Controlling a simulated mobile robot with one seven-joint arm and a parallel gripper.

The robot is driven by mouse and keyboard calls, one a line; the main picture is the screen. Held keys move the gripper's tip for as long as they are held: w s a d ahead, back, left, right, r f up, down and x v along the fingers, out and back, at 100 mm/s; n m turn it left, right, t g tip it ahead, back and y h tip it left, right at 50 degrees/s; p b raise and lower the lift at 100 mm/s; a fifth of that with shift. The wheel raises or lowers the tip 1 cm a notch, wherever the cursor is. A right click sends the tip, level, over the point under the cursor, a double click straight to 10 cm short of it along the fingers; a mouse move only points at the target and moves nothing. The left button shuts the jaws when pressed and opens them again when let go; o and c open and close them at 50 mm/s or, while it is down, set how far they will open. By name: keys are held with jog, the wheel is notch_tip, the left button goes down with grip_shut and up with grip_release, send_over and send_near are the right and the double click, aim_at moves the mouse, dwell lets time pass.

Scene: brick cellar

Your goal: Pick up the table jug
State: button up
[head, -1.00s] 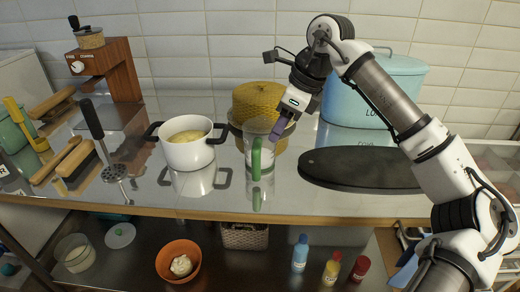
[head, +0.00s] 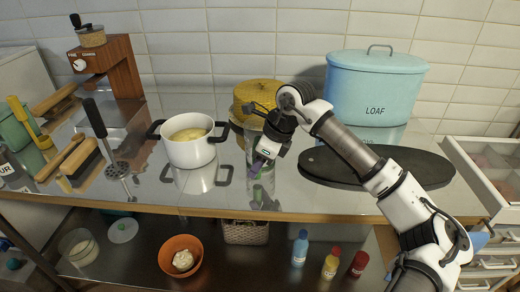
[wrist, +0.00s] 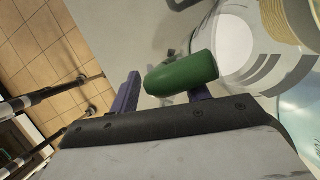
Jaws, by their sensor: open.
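The table jug (head: 249,150) is a clear vessel with a green handle. It stands on the counter right of the white pot, and my arm hides much of it in the head view. In the wrist view its pale body (wrist: 250,45) is at the upper right and the green handle (wrist: 182,73) points towards my gripper (wrist: 162,92). The gripper's purple fingers are apart. The handle overlaps the right finger in the picture, and I cannot tell if they touch. In the head view my gripper (head: 258,168) is low in front of the jug.
A white pot (head: 190,153) stands left of the jug. A yellow woven item (head: 257,92) is behind it. A dark oval board (head: 425,172) and a blue LOAF bin (head: 375,85) are to the right. The counter's front edge is close.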

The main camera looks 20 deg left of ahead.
jog(key=shift+f, duration=0.1)
jog(key=shift+c, duration=0.5)
grip_shut()
